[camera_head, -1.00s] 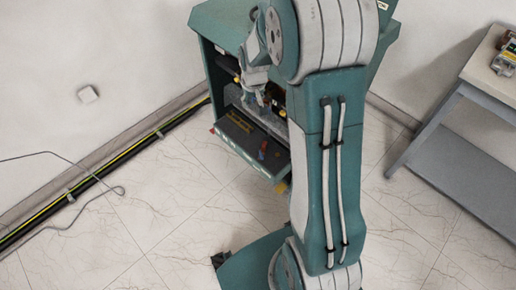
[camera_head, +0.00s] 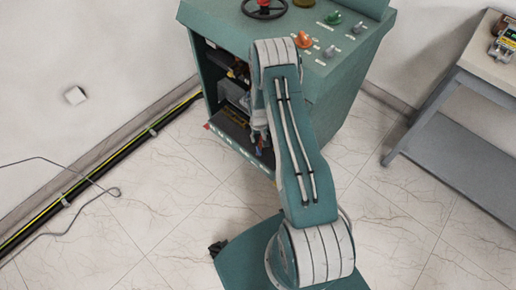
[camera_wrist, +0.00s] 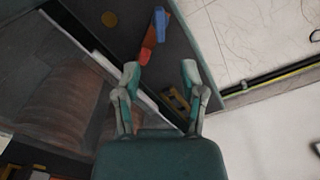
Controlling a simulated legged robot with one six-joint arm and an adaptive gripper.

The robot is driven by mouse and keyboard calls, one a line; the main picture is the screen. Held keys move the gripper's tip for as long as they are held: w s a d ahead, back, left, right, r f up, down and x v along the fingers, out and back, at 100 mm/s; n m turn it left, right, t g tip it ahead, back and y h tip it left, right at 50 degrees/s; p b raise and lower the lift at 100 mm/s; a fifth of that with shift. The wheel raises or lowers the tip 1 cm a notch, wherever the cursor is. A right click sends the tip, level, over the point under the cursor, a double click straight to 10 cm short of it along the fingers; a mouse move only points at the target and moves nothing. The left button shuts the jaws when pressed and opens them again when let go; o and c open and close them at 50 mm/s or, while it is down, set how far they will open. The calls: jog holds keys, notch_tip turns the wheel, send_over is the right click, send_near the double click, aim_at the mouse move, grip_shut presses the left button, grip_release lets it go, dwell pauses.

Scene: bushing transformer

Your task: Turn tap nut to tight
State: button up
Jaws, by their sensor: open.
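My gripper (camera_wrist: 160,72) is open and empty in the wrist view, its two fingers spread above a dark panel. A blue piece (camera_wrist: 162,22) with a red-orange piece (camera_wrist: 150,42) beside it lies just beyond the fingertips. I cannot tell whether either is the tap nut. A dull yellow part (camera_wrist: 178,100) shows between the fingers, low down.
The cabinet top carries a black handwheel (camera_head: 264,9), an orange knob (camera_head: 303,40) and a green knob (camera_head: 333,18). A grey table (camera_head: 465,75) stands at right. Black and yellow cables (camera_head: 110,172) run along the left wall. The tiled floor between is clear.

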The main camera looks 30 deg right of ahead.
aim_at(259, 150)
notch_tip(259, 150, down, 10)
jog(key=shift+r, duration=0.15)
dwell(0.3)
grip_shut()
